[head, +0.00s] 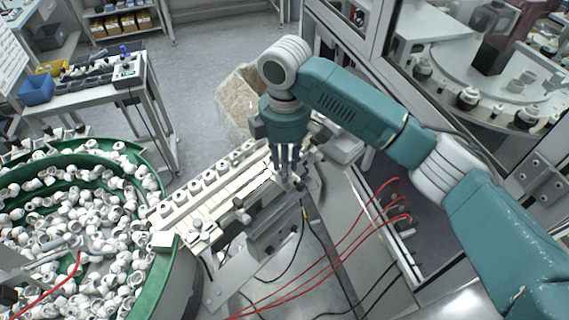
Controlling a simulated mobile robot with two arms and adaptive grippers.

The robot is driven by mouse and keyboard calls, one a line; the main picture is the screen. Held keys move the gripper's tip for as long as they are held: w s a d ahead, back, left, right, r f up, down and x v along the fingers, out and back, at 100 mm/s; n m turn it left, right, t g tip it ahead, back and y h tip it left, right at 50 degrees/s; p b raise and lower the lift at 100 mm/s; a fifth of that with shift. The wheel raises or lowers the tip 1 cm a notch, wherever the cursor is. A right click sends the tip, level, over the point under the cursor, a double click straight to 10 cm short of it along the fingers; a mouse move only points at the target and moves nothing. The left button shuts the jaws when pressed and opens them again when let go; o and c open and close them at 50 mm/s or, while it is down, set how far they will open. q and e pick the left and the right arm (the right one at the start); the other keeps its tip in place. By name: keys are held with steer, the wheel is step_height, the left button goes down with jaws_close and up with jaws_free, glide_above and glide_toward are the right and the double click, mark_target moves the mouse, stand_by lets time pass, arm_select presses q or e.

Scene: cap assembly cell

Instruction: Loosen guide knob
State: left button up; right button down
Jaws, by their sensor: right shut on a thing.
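My right gripper (288,174) reaches down from above to the far end of the guide rail (228,193). Its fingers are shut on a small part there, which I take to be the guide knob; the fingers mostly hide it. A dark knob-like part (241,204) sits on the near side of the rail, apart from the gripper. White caps (208,178) stand in a row along the rail. My left gripper is not in view.
A green-rimmed feeder bowl (152,292) full of white caps stands at the left. Red hoses (345,248) and dark cables run beside the rail. A glass-walled machine (480,75) is at the right. A bench (105,92) with bins stands behind, with open floor beyond.

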steer(key=shift+d+r, duration=0.1)
steer(key=shift+r, duration=0.05)
steer(key=c, duration=1.4)
jaws_free()
steer(key=shift+c, duration=0.2)
step_height(320, 180, up, 12)
steer(key=shift+d, duration=0.1)
